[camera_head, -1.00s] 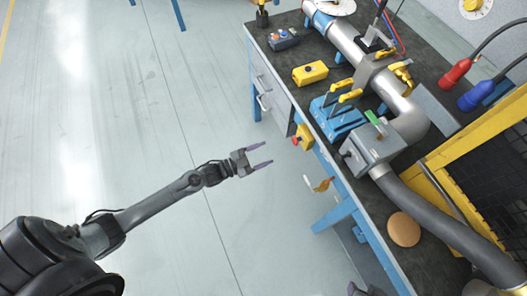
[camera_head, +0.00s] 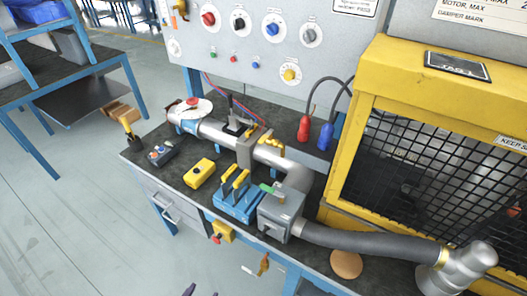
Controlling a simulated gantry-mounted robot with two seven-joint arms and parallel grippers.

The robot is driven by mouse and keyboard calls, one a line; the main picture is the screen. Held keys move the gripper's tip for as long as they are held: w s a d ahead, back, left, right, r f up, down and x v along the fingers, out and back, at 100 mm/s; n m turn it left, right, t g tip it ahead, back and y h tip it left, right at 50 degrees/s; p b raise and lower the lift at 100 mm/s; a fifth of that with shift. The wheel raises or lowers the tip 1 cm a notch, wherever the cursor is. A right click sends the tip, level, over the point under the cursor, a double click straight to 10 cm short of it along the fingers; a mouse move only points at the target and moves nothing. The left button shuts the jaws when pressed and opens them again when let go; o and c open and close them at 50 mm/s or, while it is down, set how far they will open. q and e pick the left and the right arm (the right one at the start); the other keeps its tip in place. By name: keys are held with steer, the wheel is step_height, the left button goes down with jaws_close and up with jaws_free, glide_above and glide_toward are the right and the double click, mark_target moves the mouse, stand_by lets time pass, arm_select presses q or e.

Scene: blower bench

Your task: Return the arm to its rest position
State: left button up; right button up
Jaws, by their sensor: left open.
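Only the purple fingertips of my left gripper (camera_head: 201,292) show at the bottom edge of the head view. They are apart with nothing visible between them, over the floor in front of the bench (camera_head: 135,160). The rest of my left arm is out of the picture. My right arm and gripper are not in view.
The bench holds a metal duct (camera_head: 215,133), a yellow box (camera_head: 199,173), a blue clamp block (camera_head: 237,202), a grey box (camera_head: 281,214) and a round tan disc (camera_head: 346,264). A yellow mesh enclosure (camera_head: 350,150) stands right. Open floor (camera_head: 70,220) lies left.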

arm_select(q)
steer(key=s+a+r+n+g+y+p, duration=0.1)
steer(key=s+a+r+g+y, duration=0.1)
steer(key=s+r+g, duration=0.3)
steer(key=s+a+n+g+y+p, duration=0.1)
steer(key=s+a+g, duration=0.2)
steer(key=s, duration=0.4)
step_height(320, 180, up, 36)
steer(key=p, duration=3.6)
steer(key=shift+d, duration=0.3)
steer(key=shift+w, duration=0.1)
